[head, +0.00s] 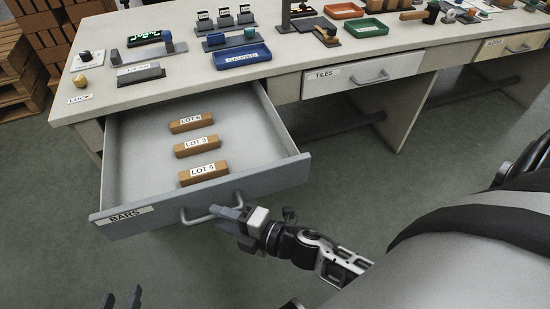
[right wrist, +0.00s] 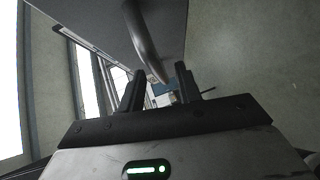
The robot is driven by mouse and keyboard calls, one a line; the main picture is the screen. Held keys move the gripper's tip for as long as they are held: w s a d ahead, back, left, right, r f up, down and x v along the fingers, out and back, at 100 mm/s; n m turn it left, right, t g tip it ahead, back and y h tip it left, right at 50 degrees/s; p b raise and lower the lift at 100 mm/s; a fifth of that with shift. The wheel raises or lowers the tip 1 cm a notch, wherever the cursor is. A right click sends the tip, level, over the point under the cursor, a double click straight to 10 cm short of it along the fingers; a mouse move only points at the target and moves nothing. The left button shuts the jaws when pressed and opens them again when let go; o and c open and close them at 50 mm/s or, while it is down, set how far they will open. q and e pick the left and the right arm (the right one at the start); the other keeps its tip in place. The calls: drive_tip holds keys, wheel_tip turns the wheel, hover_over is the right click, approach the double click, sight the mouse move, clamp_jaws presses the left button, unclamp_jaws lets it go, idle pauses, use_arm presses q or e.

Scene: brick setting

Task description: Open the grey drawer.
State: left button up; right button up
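The grey drawer (head: 160,215), labelled BARS, is pulled far out of the left end of the bench. Several-inch detail is not readable, but three labelled brown bars lie inside it: LOT 6 (head: 192,122), one in the middle (head: 197,146) and LOT 5 (head: 203,172). Its bar handle (head: 205,214) is on the front panel. My right gripper (head: 236,212) is at the handle's right end. In the right wrist view its fingers (right wrist: 160,88) are apart, with the handle (right wrist: 146,40) near their tips; I cannot tell whether they touch. My left gripper (head: 121,301) is open and empty, low at the left.
The bench top (head: 150,97) holds trays, blocks and labelled stands. A white TILES drawer (head: 345,77) and a cream drawer (head: 515,47) are shut to the right. Brick stacks (head: 30,60) stand at the back left. The floor before the bench is clear.

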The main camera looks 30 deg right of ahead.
use_arm(q)
drive_tip(key=shift+f, duration=0.1)
use_arm(e)
drive_tip(key=v, duration=1.3)
drive_tip(key=shift+s+d, duration=0.15)
drive_tip(key=shift+d, duration=0.05)
